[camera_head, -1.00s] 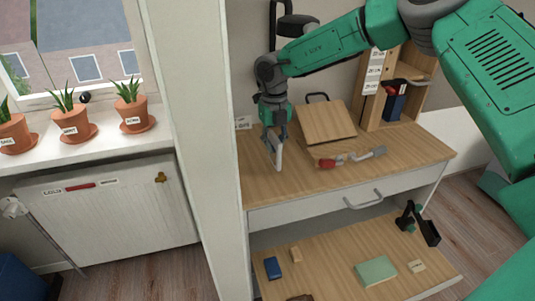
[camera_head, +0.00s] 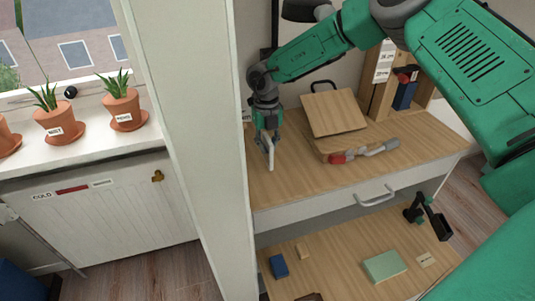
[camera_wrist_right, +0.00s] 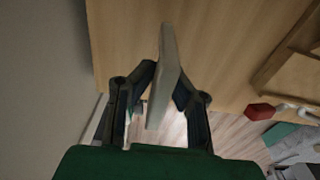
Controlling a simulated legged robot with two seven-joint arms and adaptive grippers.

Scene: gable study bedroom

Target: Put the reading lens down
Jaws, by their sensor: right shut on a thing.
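My right gripper (camera_head: 267,146) hangs at the left end of the wooden desktop, shut on a thin pale slab-like thing, likely the reading lens (camera_head: 271,155). In the right wrist view the pale piece (camera_wrist_right: 164,75) stands edge-on between both fingers (camera_wrist_right: 160,100) of the right gripper. No glass shows from this side. Its lower end is close to the desktop (camera_head: 290,180); I cannot tell if it touches. My left gripper is not in view.
A slanted wooden book stand (camera_head: 334,112) and a red-and-grey tool (camera_head: 362,151) lie to the right on the desktop. A white post (camera_head: 195,130) stands close left of the gripper. The desktop's front left is clear. A lower shelf holds a green book (camera_head: 384,266).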

